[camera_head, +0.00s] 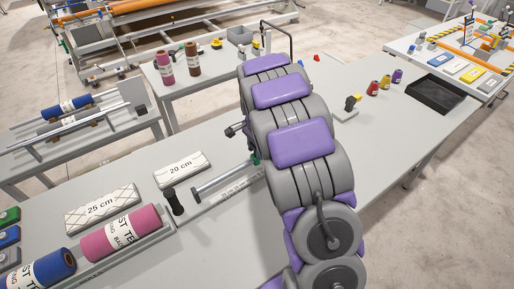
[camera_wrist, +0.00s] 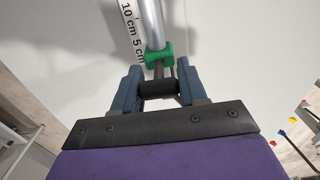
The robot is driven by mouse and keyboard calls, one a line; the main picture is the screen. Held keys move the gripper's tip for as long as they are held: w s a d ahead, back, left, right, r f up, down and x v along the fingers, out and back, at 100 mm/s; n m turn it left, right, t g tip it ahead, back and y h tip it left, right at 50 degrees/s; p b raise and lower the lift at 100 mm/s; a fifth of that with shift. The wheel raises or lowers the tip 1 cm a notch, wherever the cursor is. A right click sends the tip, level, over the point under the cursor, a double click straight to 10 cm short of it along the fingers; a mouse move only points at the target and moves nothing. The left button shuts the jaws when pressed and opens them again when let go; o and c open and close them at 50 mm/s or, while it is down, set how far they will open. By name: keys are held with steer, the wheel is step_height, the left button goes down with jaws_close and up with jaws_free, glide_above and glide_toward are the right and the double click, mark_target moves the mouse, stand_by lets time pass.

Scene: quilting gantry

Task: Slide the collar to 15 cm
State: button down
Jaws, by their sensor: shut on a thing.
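The green collar (camera_wrist: 154,57) sits around a silver rod (camera_wrist: 151,24) in the wrist view. A printed scale (camera_wrist: 132,32) runs beside the rod, and the collar is near its 5 cm mark. My gripper (camera_wrist: 158,86) is shut on a black grip piece just below the collar, with one blue-grey finger on each side. In the head view the rod (camera_head: 224,177) lies over the bench, and a bit of the green collar (camera_head: 257,158) shows beside my arm. My arm hides the gripper and the rod's right end there.
A black upright post (camera_head: 174,202) stands near the rod's left end. White blocks marked 20 cm (camera_head: 183,169) and 25 cm (camera_head: 100,208) lie on the bench. Pink (camera_head: 112,236) and blue rolls lie in a tray at the front left. Small coloured spools (camera_head: 385,82) and a black tray (camera_head: 436,94) are right.

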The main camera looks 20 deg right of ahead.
steer(key=a, duration=0.3)
steer(key=s+a+p, duration=0.1)
steer(key=a, duration=0.2)
steer(key=s+a+p, duration=0.1)
steer(key=a, duration=0.3)
steer(key=shift+d, duration=0.1)
steer(key=c, duration=0.7)
jaws_free()
steer(key=shift+d, duration=0.15)
step_height(320, 180, up, 17)
steer(key=p, duration=0.3)
steer(key=shift+r, duration=0.15)
